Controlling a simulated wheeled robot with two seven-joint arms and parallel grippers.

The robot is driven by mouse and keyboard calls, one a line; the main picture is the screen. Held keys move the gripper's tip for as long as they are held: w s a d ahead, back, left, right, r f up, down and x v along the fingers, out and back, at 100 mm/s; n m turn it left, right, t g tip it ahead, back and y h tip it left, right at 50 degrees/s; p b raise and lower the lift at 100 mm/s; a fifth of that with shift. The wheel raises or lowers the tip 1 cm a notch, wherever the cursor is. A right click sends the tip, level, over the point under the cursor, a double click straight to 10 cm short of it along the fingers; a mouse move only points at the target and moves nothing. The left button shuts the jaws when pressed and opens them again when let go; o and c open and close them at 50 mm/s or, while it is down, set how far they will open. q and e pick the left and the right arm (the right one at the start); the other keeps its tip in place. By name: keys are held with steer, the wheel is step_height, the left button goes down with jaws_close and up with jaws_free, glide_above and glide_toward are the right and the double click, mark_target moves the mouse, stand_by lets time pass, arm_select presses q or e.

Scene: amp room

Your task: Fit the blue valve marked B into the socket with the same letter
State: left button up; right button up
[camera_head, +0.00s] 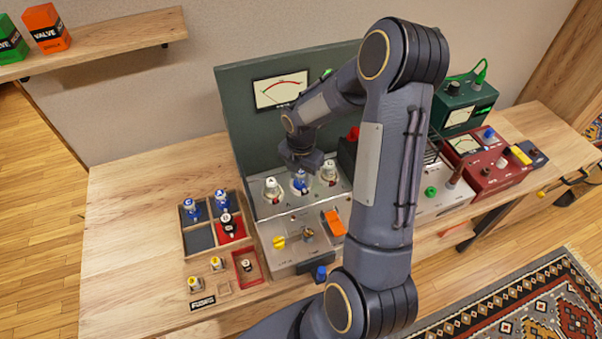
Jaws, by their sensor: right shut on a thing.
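My right gripper (301,165) reaches down over the amplifier panel (290,228) and is shut on a blue valve (300,183). The valve stands upright between two clear valves, at the middle of their row. The gripper covers its top, and its base is too small to tell whether it is seated in a socket. The letters on it and on the socket cannot be read with certainty. My left gripper is not in view.
Clear valves (272,189) (330,171) stand close on both sides of the held one. A wooden tray (183,244) at left holds two blue valves (191,209) (221,199) and other valves. The amplifier's green back panel (238,108) rises behind. Bare tabletop lies at far left.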

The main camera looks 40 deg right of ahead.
steer(key=shift+f, duration=0.2)
steer(key=o, duration=1.1)
step_height(320, 180, up, 8)
steer(key=shift+f+b, duration=0.1)
steer(key=shift+b, duration=0.3)
steer(key=shift+s, duration=0.1)
